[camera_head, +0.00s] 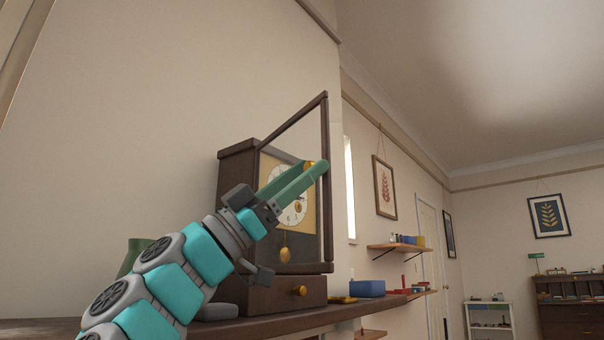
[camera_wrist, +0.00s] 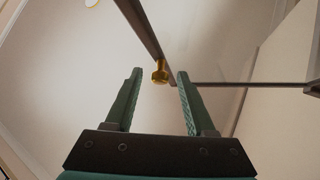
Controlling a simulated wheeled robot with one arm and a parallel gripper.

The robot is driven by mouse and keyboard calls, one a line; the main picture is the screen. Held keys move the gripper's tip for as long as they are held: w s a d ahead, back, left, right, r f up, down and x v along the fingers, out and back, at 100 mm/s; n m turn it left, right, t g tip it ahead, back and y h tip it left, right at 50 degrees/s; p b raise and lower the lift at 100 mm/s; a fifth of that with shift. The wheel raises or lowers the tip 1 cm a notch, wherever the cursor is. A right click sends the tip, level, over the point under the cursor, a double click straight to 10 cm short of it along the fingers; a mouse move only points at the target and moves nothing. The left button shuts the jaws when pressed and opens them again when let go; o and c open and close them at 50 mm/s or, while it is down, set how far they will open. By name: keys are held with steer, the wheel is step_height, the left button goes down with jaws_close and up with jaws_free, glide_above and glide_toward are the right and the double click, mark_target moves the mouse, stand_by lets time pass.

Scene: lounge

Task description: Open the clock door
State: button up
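The clock (camera_head: 238,165) is a dark wooden case with a pale dial (camera_head: 290,200) and a gold pendulum (camera_head: 285,254). It stands on a wooden shelf. Its dark-framed glass door (camera_head: 327,225) is swung out from the case, standing open at an angle. A gold knob (camera_head: 309,165) is on the door frame; it also shows in the wrist view (camera_wrist: 160,73). My gripper (camera_head: 314,168) is at the door frame in the head view, partly covering the dial. In the wrist view its green fingers (camera_wrist: 159,74) are apart, with the knob between their tips, clear of both.
A small drawer with a gold knob (camera_head: 300,290) is in the clock's base. A blue box (camera_head: 367,288) stands right of the clock, and a green object (camera_head: 135,255) is left of it, partly behind my arm. Open room lies to the right.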

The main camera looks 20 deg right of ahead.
steer(key=b+v, duration=0.1)
steer(key=v, duration=0.6)
steer(key=shift+a+f, duration=0.3)
stand_by(0.5)
